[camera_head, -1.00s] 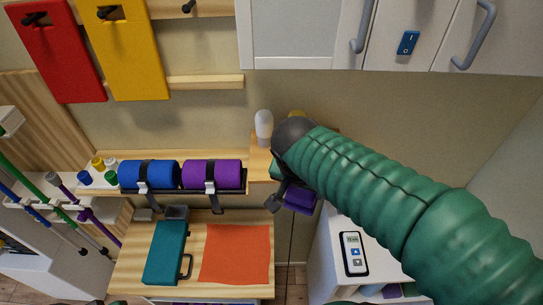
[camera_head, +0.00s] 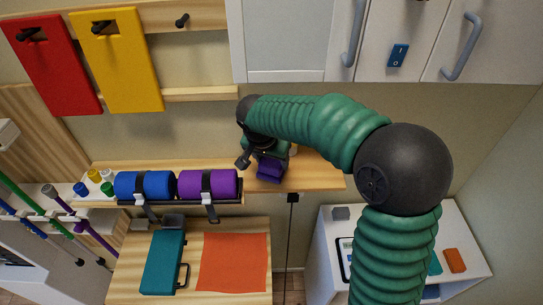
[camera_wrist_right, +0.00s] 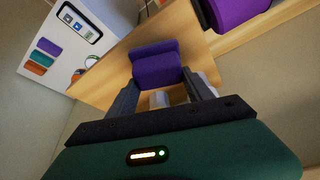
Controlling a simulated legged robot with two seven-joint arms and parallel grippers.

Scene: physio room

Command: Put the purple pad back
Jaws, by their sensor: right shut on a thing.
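A small purple pad (camera_head: 270,170) is in my right gripper (camera_head: 262,158), at the wooden shelf right of the purple roll. In the right wrist view the pad (camera_wrist_right: 155,62) sits between the two fingertips of my right gripper (camera_wrist_right: 160,76), which is shut on it. The pad appears close to or on the shelf board; I cannot tell whether it touches. My left gripper is not in view.
The shelf (camera_head: 315,176) has bare board to the right. Blue (camera_head: 145,185) and purple (camera_head: 208,184) rolls lie left. Red (camera_head: 52,68) and yellow (camera_head: 118,60) pads hang above, beside a bare peg (camera_head: 182,20). A white cabinet (camera_head: 475,285) stands lower right.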

